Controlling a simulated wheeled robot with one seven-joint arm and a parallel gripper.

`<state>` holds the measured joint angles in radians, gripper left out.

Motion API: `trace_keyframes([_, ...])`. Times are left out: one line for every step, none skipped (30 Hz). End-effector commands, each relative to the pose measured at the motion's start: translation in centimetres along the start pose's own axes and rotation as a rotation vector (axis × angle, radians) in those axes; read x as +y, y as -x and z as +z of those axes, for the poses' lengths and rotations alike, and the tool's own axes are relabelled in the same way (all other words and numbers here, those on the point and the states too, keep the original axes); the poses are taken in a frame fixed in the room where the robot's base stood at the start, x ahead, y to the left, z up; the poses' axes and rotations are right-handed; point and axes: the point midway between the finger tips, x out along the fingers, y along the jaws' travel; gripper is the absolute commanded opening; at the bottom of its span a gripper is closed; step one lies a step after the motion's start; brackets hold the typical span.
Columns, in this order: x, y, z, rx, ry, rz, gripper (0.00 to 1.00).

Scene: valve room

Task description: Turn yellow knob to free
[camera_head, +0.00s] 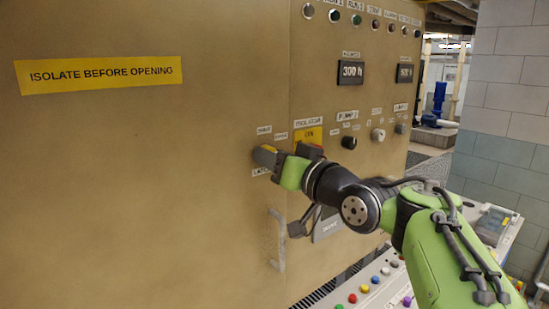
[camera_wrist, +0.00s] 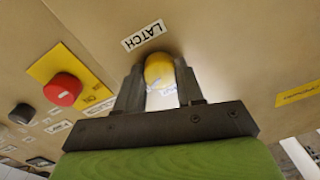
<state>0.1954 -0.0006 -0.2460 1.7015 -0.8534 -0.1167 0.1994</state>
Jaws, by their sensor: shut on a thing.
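The yellow knob (camera_wrist: 159,70) sits on the tan cabinet panel below a "LATCH" label (camera_wrist: 143,35) in the wrist view. My gripper (camera_wrist: 158,88) has one dark finger on each side of it and is shut on it. In the head view my gripper (camera_head: 268,158) reaches the cabinet face, and only a little yellow shows there, as the fingers cover most of the knob. The small labels around the knob in the head view are too small to read surely, so I cannot tell its setting.
A red knob on a yellow plate (camera_wrist: 63,89) is close beside my gripper. A black knob (camera_head: 349,142) and displays (camera_head: 351,73) are farther right. A vertical handle (camera_head: 277,238) stands below my gripper. A console with coloured buttons (camera_head: 375,281) is at the bottom.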

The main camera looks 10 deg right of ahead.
Motion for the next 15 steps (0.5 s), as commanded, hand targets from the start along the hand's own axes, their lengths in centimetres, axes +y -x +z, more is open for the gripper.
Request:
trace_keyframes([-0.04, -0.01, 0.03, -0.002, -0.045, 0.0, 0.07])
trace_keyframes([-0.04, -0.01, 0.03, -0.001, -0.072, 0.001, 0.07])
trace_keyframes([-0.05, -0.01, 0.03, 0.0, -0.109, 0.002, 0.07])
trace_keyframes([-0.05, -0.02, 0.03, 0.0, -0.135, 0.003, 0.07])
trace_keyframes([-0.05, -0.02, 0.03, 0.001, -0.161, 0.003, 0.07])
trace_keyframes([-0.05, -0.02, 0.02, 0.002, -0.194, 0.004, 0.07])
trace_keyframes([-0.05, -0.02, 0.02, 0.002, -0.219, 0.005, 0.07])
trace_keyframes([-0.05, -0.02, 0.01, 0.003, -0.242, 0.006, 0.07])
trace_keyframes([-0.05, -0.02, 0.01, 0.004, -0.272, 0.007, 0.07])
trace_keyframes([-0.05, -0.02, 0.02, 0.004, -0.292, 0.007, 0.07])
trace_keyframes([-0.05, -0.02, 0.03, 0.004, -0.314, 0.008, 0.07])
trace_keyframes([-0.05, -0.02, 0.04, 0.005, -0.339, 0.009, 0.07])
trace_keyframes([-0.05, -0.02, 0.05, 0.005, -0.357, 0.009, 0.07])
trace_keyframes([-0.05, -0.02, 0.06, 0.005, -0.374, 0.01, 0.07])
trace_keyframes([-0.05, -0.02, 0.06, 0.006, -0.394, 0.01, 0.07])
